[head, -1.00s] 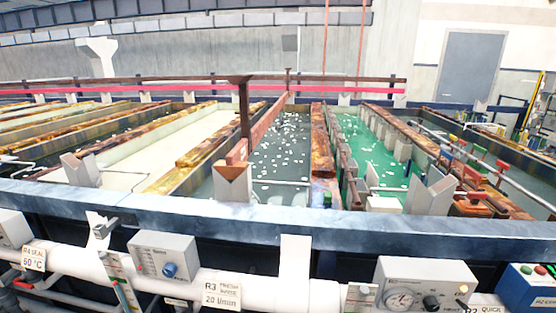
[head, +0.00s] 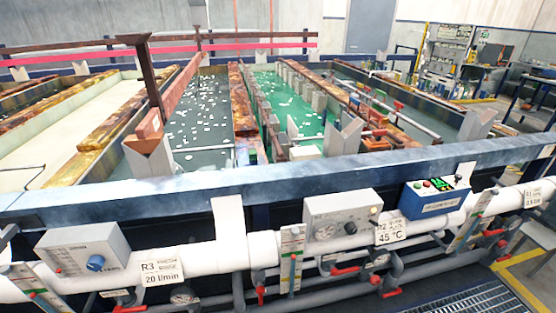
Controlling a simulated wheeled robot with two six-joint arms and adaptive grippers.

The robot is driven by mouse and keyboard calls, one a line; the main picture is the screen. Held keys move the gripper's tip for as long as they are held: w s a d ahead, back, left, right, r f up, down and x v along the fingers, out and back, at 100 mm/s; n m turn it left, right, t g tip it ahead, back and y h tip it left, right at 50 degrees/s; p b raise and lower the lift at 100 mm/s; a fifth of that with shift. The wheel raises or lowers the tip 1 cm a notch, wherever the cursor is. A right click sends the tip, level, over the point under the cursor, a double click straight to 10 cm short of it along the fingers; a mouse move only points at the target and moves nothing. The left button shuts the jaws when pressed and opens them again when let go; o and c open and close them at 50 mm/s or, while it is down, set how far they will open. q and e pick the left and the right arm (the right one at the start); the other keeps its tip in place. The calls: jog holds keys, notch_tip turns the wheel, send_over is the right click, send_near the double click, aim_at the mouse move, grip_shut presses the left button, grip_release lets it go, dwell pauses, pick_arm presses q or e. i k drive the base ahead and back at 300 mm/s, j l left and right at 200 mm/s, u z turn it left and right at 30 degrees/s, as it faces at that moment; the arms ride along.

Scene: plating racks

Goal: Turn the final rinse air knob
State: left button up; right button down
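Control boxes sit along the white pipe in front of the tanks. A grey box (head: 82,247) at the lower left carries a blue knob (head: 96,263), with the sign R3, 20 l/min (head: 161,271) beside it. A grey box (head: 342,211) near the middle carries a round gauge (head: 325,232) and a dark knob (head: 351,228), beside the sign R2, 45 °C (head: 391,233). A blue box (head: 436,199) with coloured buttons stands to its right. I cannot read which knob is the final rinse air knob. Neither of my grippers is clearly in view.
A blue-grey tank rim (head: 270,187) runs across behind the boxes. Below the pipe are red-handled valves (head: 345,270) and flow tubes. The green tank (head: 292,105) lies behind. A floor grating (head: 470,300) and yellow floor line (head: 516,285) are at the lower right.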

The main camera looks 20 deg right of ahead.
aim_at(502, 243)
jog(key=z, duration=2.3)
jog(key=i+l+u, duration=0.1)
jog(key=i+l, duration=0.15)
jog(key=l, duration=0.15)
jog(key=i+l, duration=0.25)
jog(key=l, duration=0.15)
jog(key=i+l+u, duration=0.1)
jog(key=u, duration=0.3)
jog(key=i+l+u, duration=0.1)
jog(key=u, duration=0.3)
jog(key=l+u, duration=0.15)
jog(key=u, duration=0.2)
jog(key=i+l+u, duration=0.2)
jog(key=l+u, duration=0.2)
jog(key=l, duration=1.15)
jog(key=l+u, duration=0.45)
jog(key=l, duration=1.15)
